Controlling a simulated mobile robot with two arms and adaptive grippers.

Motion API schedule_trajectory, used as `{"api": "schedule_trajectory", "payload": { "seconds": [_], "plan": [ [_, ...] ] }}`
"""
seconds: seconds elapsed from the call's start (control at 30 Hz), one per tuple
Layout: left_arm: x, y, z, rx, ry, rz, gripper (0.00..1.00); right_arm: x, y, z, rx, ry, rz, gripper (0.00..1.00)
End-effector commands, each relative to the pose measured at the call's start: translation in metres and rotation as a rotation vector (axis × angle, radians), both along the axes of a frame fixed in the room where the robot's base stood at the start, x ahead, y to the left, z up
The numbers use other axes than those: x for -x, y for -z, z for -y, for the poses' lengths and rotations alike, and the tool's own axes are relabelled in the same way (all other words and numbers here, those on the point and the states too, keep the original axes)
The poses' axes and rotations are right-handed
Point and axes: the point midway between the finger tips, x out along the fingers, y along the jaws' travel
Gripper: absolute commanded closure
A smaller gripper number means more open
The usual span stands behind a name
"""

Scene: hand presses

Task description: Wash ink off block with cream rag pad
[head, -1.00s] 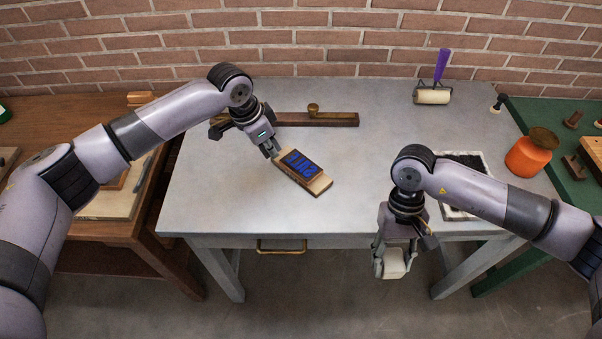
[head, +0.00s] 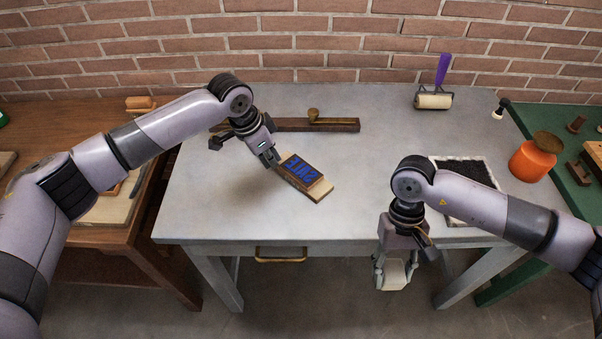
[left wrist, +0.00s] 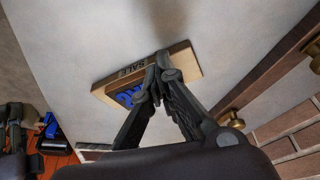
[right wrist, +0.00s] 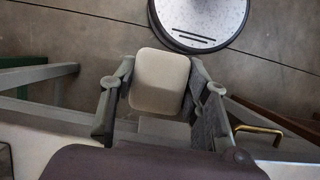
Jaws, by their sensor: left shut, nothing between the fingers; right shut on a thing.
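The block (head: 319,188) is a wooden piece with a dark face bearing blue inked raised letters. My right gripper (head: 395,285) is shut on the cream rag pad (right wrist: 160,82), which hangs in front of the table's front edge, clear of the block.
A dark wooden bar with a brass knob (head: 313,115) lies behind the block. A purple-handled roller (head: 434,101) stands at the back right. A dark-filled tray (head: 465,172) lies partly behind my right arm, with an orange jar (head: 532,161) beyond. The table's front left is clear.

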Motion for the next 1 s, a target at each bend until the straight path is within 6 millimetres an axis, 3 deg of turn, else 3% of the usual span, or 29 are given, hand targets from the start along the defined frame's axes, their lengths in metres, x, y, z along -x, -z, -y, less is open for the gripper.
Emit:
{"api": "schedule_trajectory", "payload": {
  "seconds": [1.0],
  "plan": [
    [0.0001, 0.0078, 0.0002, 0.0, 0.0, -0.001, 1.0, -0.0001, 0.0027, 0.0, 0.0, 0.0, 0.0, 0.8]
  ]
}}
